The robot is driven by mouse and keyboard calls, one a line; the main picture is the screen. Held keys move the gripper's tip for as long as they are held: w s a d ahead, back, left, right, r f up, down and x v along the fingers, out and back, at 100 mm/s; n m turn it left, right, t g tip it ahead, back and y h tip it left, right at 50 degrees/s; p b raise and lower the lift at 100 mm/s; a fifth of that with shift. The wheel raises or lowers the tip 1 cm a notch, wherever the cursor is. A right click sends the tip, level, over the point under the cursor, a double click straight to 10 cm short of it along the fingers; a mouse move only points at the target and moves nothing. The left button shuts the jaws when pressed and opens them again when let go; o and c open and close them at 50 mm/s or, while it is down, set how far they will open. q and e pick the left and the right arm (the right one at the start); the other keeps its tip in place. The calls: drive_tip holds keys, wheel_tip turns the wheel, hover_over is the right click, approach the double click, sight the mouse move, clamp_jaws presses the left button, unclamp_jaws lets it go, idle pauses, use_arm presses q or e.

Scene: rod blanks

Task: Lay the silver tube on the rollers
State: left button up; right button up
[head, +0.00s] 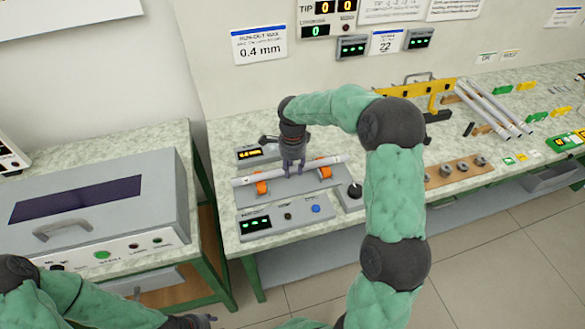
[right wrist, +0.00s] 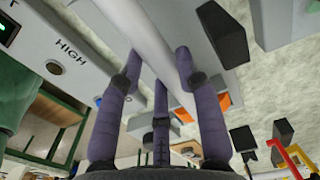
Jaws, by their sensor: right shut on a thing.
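The silver tube (head: 243,181) lies lengthwise along the roller fixture, across the left orange roller (head: 261,188) and the right orange roller (head: 326,172). It is at roller height; whether it fully touches both I cannot tell. My right gripper (head: 293,171) points down and is shut on the tube near its middle. In the right wrist view the tube (right wrist: 146,38) passes between the purple fingers, with one orange roller (right wrist: 221,104) beside it. My left gripper (head: 192,321) is at the bottom edge, away from the tube, its fingers mostly hidden.
A control panel (head: 268,228) with a blue button stands in front of the rollers, with a black knob (head: 354,190) at right. A grey box machine (head: 90,205) fills the left table.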

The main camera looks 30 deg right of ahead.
sight(292, 169)
drive_tip(key=shift+f, duration=0.2)
drive_tip(key=o, duration=1.1)
drive_tip(key=shift+o, duration=0.2)
drive_tip(key=shift+r, duration=0.1)
wheel_tip(292, 169, up, 12)
drive_tip(key=p, duration=0.4)
drive_tip(key=shift+r, duration=0.1)
